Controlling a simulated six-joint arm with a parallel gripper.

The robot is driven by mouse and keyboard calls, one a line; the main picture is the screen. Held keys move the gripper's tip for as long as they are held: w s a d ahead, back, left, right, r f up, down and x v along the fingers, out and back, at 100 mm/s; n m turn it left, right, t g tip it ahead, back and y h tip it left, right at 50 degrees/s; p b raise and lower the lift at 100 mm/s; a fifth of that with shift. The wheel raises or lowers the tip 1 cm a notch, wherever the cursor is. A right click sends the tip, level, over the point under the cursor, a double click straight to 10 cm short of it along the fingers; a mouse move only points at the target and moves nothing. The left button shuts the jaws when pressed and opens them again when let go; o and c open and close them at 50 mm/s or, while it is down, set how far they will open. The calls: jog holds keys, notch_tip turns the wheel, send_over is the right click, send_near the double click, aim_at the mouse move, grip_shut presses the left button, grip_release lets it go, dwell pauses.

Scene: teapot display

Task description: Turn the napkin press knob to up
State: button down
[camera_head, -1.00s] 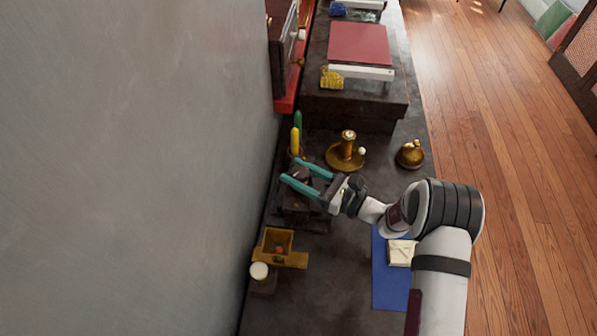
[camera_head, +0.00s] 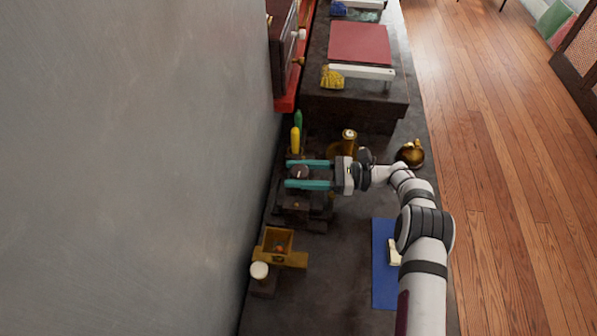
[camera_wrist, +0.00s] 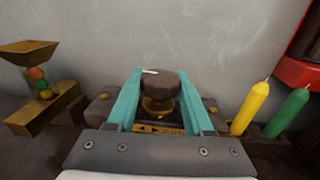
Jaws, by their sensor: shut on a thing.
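The napkin press (camera_head: 303,208) is a dark block against the wall, with a dark round knob (camera_wrist: 161,86) on top. The knob also shows between the teal fingers in the head view (camera_head: 300,171). A pale mark on the knob's top lies toward its left side in the wrist view. A brass collar is under the knob, and a small yellow plate with dark marks (camera_wrist: 160,129) is on the press in front. My gripper (camera_head: 290,173) is shut on the knob, one finger on each side. The fingers hide parts of the press.
A yellow candle (camera_wrist: 250,108) and a green candle (camera_wrist: 287,113) stand to the right of the press in the wrist view. A brass hopper (camera_head: 277,243) and a white-topped knob (camera_head: 260,271) are nearer. A brass bell-like pot (camera_head: 411,153) and blue mat (camera_head: 384,280) are right.

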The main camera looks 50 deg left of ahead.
jog(key=shift+h, duration=0.3)
jog(key=shift+c, duration=1.6)
grip_release()
jog(key=shift+d, duration=0.1)
jog(key=v, duration=0.7)
jog(key=shift+w+d+f, duration=0.1)
jog(key=shift+w, duration=0.1)
jog(key=d+h, duration=0.1)
jog(key=h, duration=0.1)
jog(key=n+t+h, duration=0.1)
jog(key=d+n+h, duration=0.1)
jog(key=h, duration=0.1)
jog(key=shift+s+d+t+h, duration=0.3)
jog(key=shift+s+t, duration=0.05)
jog(key=shift+t, duration=0.05)
jog(key=n+t+h, duration=0.5)
jog(key=n+t, duration=0.7)
send_near(299, 171)
notch_tip(299, 171, down, 9)
jog(key=shift+a+r, duration=0.15)
